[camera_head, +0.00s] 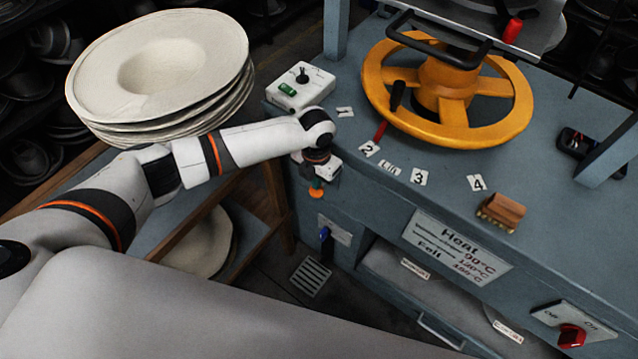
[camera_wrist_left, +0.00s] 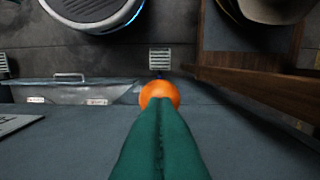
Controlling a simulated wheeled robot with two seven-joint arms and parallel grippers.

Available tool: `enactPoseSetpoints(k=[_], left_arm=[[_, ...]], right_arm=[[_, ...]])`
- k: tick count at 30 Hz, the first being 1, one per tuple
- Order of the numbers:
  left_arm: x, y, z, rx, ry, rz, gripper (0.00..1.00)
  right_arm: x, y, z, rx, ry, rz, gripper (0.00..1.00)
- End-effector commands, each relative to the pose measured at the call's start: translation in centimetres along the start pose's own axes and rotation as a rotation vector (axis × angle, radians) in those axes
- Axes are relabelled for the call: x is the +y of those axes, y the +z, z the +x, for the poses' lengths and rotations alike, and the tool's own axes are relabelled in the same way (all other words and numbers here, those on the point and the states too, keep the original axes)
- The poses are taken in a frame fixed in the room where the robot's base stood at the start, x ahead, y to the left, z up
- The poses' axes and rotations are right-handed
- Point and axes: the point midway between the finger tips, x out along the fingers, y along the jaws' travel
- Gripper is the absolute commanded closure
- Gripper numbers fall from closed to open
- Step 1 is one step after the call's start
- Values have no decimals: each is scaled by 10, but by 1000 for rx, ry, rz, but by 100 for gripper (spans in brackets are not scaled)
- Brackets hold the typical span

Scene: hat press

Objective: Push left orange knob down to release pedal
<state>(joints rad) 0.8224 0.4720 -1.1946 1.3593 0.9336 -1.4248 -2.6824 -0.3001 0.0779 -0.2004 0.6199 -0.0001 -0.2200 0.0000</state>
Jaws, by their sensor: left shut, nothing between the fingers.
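The left orange knob (camera_head: 316,194) is at the front left corner of the blue-grey press cabinet, below the table top's edge. My left gripper (camera_head: 317,182) points down right above it, and its green fingers look shut and empty. In the left wrist view the knob (camera_wrist_left: 160,91) shows at the tips of the green fingers (camera_wrist_left: 160,108), which cover part of it. I cannot tell whether they touch. My right gripper is not in view. I cannot make out the pedal.
A white control box (camera_head: 301,87) and a yellow wheel (camera_head: 446,90) are on the press top. A blue-handled switch (camera_head: 325,234) and a floor grate (camera_head: 310,276) lie below the knob.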

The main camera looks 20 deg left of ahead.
Motion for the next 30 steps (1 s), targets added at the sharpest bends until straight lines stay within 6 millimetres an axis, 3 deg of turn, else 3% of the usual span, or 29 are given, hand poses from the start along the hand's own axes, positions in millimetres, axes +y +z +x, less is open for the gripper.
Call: enactPoseSetpoints(k=[20,30], left_arm=[[1,1,30,-2,1,1,100],[1,1,29,-3,1,2,100]], right_arm=[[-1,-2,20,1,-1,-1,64],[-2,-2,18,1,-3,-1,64]])
